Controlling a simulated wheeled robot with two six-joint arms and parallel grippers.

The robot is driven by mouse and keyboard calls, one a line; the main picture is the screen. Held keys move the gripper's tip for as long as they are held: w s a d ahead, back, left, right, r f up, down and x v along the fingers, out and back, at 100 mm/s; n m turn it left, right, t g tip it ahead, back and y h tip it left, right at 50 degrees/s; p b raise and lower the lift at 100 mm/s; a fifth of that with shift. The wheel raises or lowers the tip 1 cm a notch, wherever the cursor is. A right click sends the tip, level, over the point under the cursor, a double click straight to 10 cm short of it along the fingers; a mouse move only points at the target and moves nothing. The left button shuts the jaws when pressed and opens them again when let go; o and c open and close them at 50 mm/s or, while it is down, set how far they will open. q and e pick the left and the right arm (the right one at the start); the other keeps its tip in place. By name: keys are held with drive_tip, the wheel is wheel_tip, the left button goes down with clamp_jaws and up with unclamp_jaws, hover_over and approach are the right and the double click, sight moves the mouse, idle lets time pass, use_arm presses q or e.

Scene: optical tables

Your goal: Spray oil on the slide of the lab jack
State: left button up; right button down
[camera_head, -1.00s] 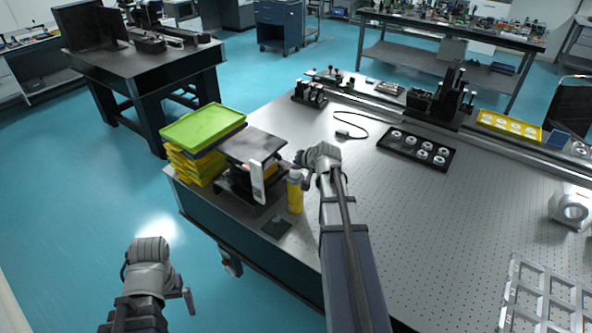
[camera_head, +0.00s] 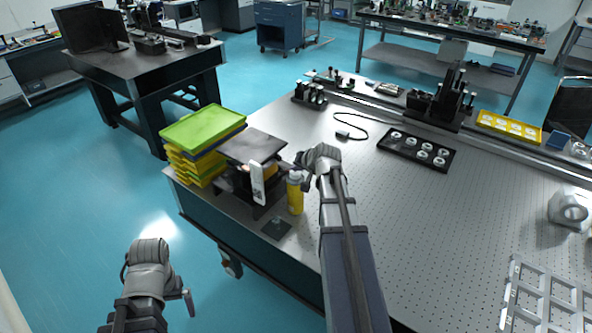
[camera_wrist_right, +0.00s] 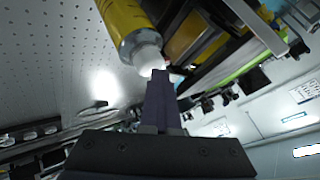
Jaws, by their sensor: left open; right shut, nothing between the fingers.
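The lab jack (camera_head: 253,150) stands near the table's left corner, its dark top plate raised above its base; its side also shows at close range in the right wrist view (camera_wrist_right: 205,45). A yellow spray bottle (camera_head: 295,194) with a pale top stands upright just right of the jack; it also shows in the right wrist view (camera_wrist_right: 122,22). My right gripper (camera_head: 305,165) is shut and empty near the bottle's top; whether it touches the bottle is unclear. In the right wrist view its closed fingers (camera_wrist_right: 160,85) are by the white nozzle. My left gripper (camera_head: 188,298) is open and empty over the floor.
A stack of green and yellow trays (camera_head: 203,135) stands left of the jack. A small dark plate (camera_head: 276,228) lies near the front edge. A black tray with white round parts (camera_head: 418,149) and a cable (camera_head: 345,130) lie farther back. The table's middle is clear.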

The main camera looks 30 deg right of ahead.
sight(297, 174)
wheel_tip(297, 174, up, 6)
drive_tip(key=p, duration=0.6)
drive_tip(key=shift+r, duration=0.1)
idle(0.7)
drive_tip(key=s+a+f+n+g, duration=0.2)
drive_tip(key=s+a, duration=0.5)
drive_tip(key=a, duration=0.5)
drive_tip(key=s+a+f+n+g+b, duration=0.1)
drive_tip(key=s+a+f+n+g, duration=0.2)
drive_tip(key=a, duration=1)
drive_tip(key=s+a+f+n+g, duration=0.3)
drive_tip(key=s+a+n, duration=0.5)
drive_tip(key=s+a, duration=0.4)
drive_tip(key=shift+s+a+f+g+h, duration=0.2)
drive_tip(key=shift+s+g+h, duration=0.2)
drive_tip(key=shift+s+g, duration=0.25)
